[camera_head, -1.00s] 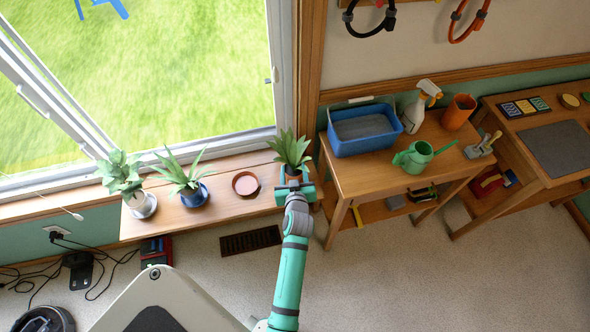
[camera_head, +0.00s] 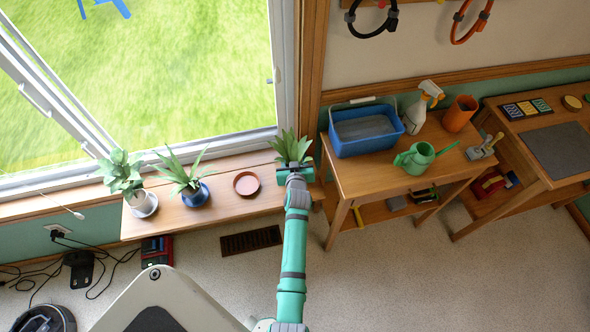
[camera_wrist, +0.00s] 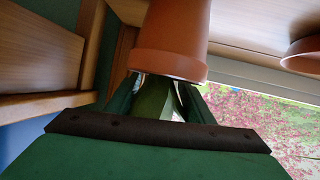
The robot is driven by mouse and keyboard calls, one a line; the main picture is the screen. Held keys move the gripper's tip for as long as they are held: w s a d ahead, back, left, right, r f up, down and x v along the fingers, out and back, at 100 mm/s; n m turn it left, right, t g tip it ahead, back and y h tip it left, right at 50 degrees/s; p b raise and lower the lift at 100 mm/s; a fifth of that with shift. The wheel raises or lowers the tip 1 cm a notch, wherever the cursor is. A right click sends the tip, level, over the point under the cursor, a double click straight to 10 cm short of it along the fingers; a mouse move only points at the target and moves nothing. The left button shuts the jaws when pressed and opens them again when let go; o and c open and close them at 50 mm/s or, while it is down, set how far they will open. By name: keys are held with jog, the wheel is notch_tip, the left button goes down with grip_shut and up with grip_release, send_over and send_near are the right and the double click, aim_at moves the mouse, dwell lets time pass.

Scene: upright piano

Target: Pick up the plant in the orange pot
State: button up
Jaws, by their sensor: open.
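The green plant (camera_head: 290,147) stands at the right end of the wooden shelf under the window. Its orange pot (camera_wrist: 170,35) fills the top middle of the wrist view, upside down with the rim lowest. In the head view my gripper hides the pot. My gripper (camera_head: 294,170) is at the plant's near side, over the pot. In the wrist view its open fingers (camera_wrist: 160,98) lie on either side of green leaves just beyond the pot's rim. I cannot tell whether they touch the plant.
A terracotta dish (camera_head: 246,183), a plant in a blue pot (camera_head: 195,195) and one in a white pot (camera_head: 143,204) stand left on the shelf (camera_head: 222,205). A wooden table (camera_head: 440,170) with a blue bin (camera_head: 365,145) and green watering can (camera_head: 414,158) stands close right.

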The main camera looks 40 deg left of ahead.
jog(key=shift+d, duration=0.1)
grip_shut()
jog(key=shift+s+a, duration=0.1)
jog(key=shift+a, duration=0.1)
jog(key=shift+r, duration=0.1)
